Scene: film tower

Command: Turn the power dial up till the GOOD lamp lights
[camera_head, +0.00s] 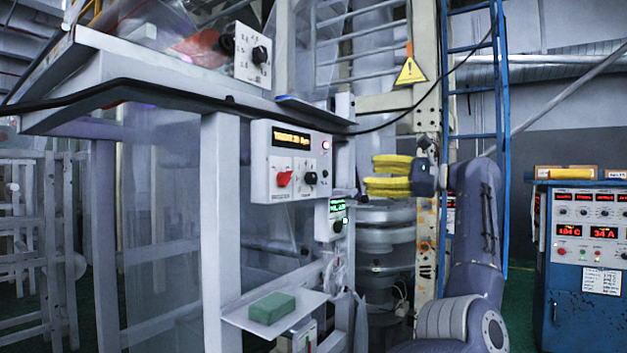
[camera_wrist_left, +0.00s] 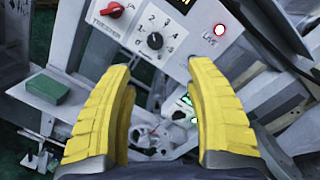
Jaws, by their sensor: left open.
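A white control box (camera_head: 290,160) has an amber text display, a red switch knob (camera_head: 284,178) and a black dial (camera_head: 311,178). The wrist view shows the black dial (camera_wrist_left: 155,41) with a numbered scale around it, and the red knob (camera_wrist_left: 115,9) labelled TREATER. I cannot make out a lamp marked GOOD. My left gripper (camera_head: 371,174), yellow-fingered, is open and empty, right of the box. The dial lies beyond its fingertips, untouched. The right gripper is not in view.
A smaller box with a green display (camera_head: 337,206) hangs below. A green block (camera_head: 272,308) lies on a shelf (camera_head: 300,312). Another dial panel (camera_head: 252,55) sits above. A black cable crosses over the box. A blue cabinet (camera_head: 575,310) stands at right.

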